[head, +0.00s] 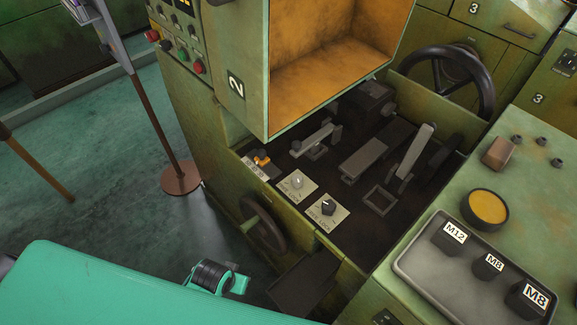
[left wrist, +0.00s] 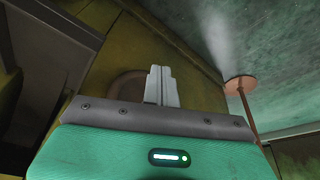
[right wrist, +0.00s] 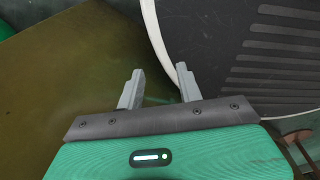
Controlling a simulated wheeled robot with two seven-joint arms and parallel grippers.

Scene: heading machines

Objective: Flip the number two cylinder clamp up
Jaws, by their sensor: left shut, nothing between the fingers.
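The machine marked 2 (head: 237,86) stands open in the head view, with its dark bed (head: 330,165) exposed below the orange-lined hood. A grey lever (head: 415,152) slants upward at the bed's right. Another grey lever (head: 314,139) lies lower at its left. I cannot tell for sure which part is the cylinder clamp. In the left wrist view my left gripper (left wrist: 161,86) is shut and empty, in front of a dark round part on a green panel. In the right wrist view my right gripper (right wrist: 158,88) is open and empty, close to a dark ribbed surface.
A handwheel (head: 263,224) sits on the machine's near side. Knobs on plates (head: 297,183) line the bed's left edge. A tray with labelled blocks (head: 410,262) and a yellow button (head: 487,206) occupy the right cabinet. A brown post base (head: 182,178) stands on the floor at left.

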